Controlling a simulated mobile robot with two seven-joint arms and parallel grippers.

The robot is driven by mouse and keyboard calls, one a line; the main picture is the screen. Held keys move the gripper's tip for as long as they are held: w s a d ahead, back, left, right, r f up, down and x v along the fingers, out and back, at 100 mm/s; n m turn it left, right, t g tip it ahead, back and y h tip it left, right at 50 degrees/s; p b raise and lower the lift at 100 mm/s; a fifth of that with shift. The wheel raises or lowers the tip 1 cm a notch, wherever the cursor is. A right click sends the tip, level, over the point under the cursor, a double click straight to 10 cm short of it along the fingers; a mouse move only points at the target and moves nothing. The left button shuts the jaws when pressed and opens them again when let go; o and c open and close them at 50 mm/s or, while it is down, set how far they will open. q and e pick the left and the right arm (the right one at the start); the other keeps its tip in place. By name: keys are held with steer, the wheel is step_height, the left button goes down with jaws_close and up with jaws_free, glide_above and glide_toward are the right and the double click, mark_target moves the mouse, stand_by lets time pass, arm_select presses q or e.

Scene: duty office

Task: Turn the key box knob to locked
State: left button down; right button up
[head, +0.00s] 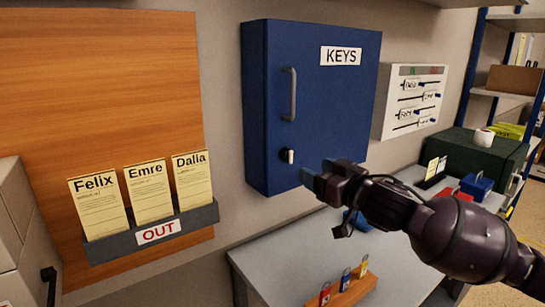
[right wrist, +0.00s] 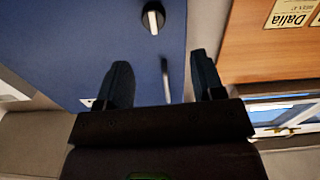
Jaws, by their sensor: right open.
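The blue key box (head: 335,100) hangs on the wall with its door shut and a KEYS label (head: 341,56) on it. Its knob (head: 288,155), dark with a pale bar, sits low on the door's left side, below the grey handle (head: 289,95). The pale bar looks roughly upright. My right gripper (head: 318,183) is open and empty, to the lower right of the knob and apart from it. In the right wrist view the knob (right wrist: 153,18) shows at the top, beyond the open fingertips (right wrist: 160,78), with nothing between them. My left gripper is not in view.
A wooden board (head: 100,70) with an OUT card holder (head: 150,232) is left of the box. A white panel (head: 414,98) hangs to its right. Below stands a grey table (head: 290,262) with a rack of coloured tags (head: 350,292). The space before the door is clear.

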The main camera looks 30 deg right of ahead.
mark_target(292, 156)
steer(key=shift+m, duration=0.4)
steer(key=shift+w, duration=5.1)
steer(key=shift+f, duration=0.1)
steer(key=c, duration=0.9)
